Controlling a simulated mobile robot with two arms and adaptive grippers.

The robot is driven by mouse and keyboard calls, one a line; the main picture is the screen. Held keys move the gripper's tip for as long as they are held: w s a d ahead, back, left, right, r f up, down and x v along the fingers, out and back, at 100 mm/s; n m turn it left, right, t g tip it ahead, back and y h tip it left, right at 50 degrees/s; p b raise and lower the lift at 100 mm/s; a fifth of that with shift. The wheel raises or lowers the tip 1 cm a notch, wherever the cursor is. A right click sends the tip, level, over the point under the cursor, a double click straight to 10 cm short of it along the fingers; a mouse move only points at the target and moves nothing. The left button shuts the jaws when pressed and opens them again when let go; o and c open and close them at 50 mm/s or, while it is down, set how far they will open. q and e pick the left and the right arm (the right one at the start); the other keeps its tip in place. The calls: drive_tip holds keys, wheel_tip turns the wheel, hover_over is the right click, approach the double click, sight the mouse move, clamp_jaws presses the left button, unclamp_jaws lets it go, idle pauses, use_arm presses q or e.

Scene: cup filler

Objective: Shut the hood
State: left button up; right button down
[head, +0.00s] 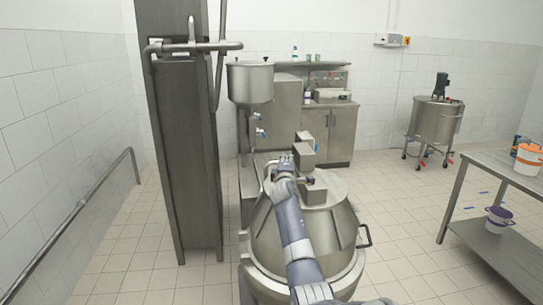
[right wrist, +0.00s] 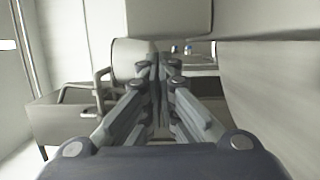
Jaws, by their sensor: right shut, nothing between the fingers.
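The steel hood (head: 327,222) is a cone-shaped cover on the round body of the filler, in the middle of the head view. A side handle (head: 366,237) sticks out at its right. My right arm lies across the hood and hides part of its front and left. My right gripper (head: 280,164) is above the top of the hood, beside the steel boxes there. In the right wrist view its fingers (right wrist: 161,70) are together and empty, with a pale cylinder (right wrist: 130,62) just behind them. I cannot tell whether the gripper touches anything. My left gripper is out of view.
A steel funnel (head: 250,82) and pipework stand behind the filler, with a tall steel column (head: 186,150) to the left. A steel table (head: 488,164) with buckets stands at the right. A wheeled tank (head: 435,119) is at the back right.

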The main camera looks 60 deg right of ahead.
drive_tip(key=shift+s+d+f, duration=0.3)
drive_tip(key=shift+s+d, duration=0.2)
drive_tip(key=shift+s, duration=0.15)
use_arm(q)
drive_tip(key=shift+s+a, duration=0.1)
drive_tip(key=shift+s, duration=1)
use_arm(e)
drive_tip(key=shift+s+f+m, duration=0.1)
drive_tip(key=shift+f+m, duration=0.15)
drive_tip(key=shift+m, duration=0.05)
drive_tip(key=shift+s+a+f, duration=0.1)
drive_tip(key=shift+s+a, duration=0.2)
drive_tip(key=shift+a, duration=0.25)
drive_tip(key=v, duration=1)
drive_tip(key=shift+s+a+r, duration=0.15)
drive_tip(key=shift+a+r, duration=0.15)
drive_tip(key=shift+a, duration=0.1)
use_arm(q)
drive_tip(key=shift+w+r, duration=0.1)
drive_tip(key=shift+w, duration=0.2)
